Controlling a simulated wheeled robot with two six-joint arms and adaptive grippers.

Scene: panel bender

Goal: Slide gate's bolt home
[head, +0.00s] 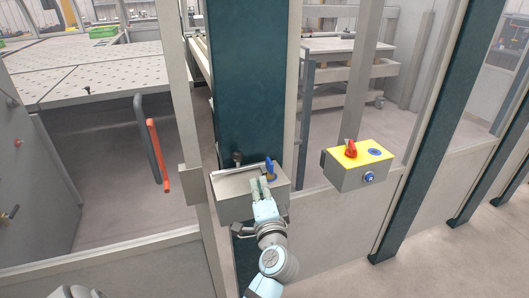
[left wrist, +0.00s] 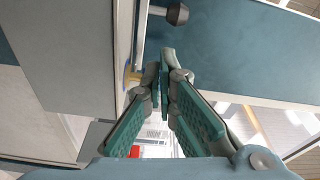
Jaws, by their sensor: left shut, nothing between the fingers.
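A grey lock box (head: 240,202) is mounted on the dark teal post (head: 246,80); its pale housing (left wrist: 85,45) fills the left of the left wrist view. A black knob (head: 237,158) stands at the box's back edge, and it also shows at the top of the left wrist view (left wrist: 178,14). A blue key-like handle (head: 270,167) with a brass-coloured base stands at the box's right. My left gripper (head: 261,186) is shut and empty, over the box's front right, close to the blue handle. I cannot tell whether they touch. The bolt itself is not clearly visible.
A yellow-topped control box (head: 358,165) with a red rotary switch hangs on the fence to the right. An orange bar handle (head: 158,156) and a dark handle (head: 146,135) stand left of the post. A perforated machine table (head: 90,70) lies behind.

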